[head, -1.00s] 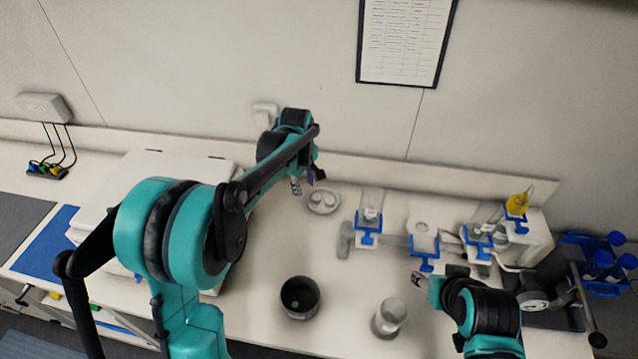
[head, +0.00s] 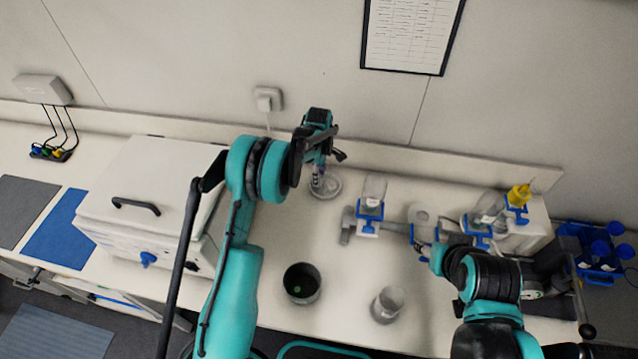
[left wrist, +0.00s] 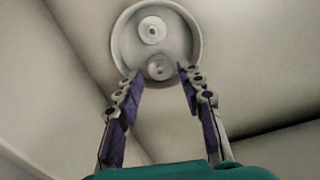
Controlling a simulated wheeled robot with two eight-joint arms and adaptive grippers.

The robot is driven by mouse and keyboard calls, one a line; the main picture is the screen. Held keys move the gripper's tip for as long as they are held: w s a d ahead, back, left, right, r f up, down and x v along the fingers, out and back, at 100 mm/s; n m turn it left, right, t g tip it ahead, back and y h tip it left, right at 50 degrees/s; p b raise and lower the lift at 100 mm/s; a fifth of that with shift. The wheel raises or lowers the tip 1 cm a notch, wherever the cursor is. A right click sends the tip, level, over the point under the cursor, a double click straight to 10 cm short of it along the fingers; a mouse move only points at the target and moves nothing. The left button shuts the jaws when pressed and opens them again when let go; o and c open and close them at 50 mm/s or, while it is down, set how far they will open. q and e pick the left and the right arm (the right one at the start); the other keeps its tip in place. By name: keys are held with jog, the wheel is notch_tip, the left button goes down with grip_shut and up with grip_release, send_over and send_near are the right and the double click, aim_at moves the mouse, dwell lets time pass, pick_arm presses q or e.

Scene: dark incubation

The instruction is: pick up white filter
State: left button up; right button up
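A shallow round dish (head: 334,190) stands at the back of the bench under my left gripper (head: 318,186). In the left wrist view the dish (left wrist: 117,42) holds two small pale round discs, the far disc (left wrist: 152,29) and the near disc (left wrist: 160,67); they look like the filters, though I cannot tell for sure. My left gripper also shows there (left wrist: 159,72); its purple fingers are open, and the near disc is seen between their tips. My right gripper (head: 424,253) is by the middle blue clamp; its fingers are too small to read.
A clear cup in a blue clamp (head: 370,206) stands right of the dish. A pale disc-topped holder (head: 422,214) is further right. A dark pot (head: 301,284) and a clear beaker (head: 386,305) stand in front. A white lidded box (head: 150,190) is at left.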

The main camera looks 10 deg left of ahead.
pick_arm(q)
notch_tip(320, 180, down, 2)
jog(key=shift+f, duration=0.1)
jog(key=c, duration=0.5)
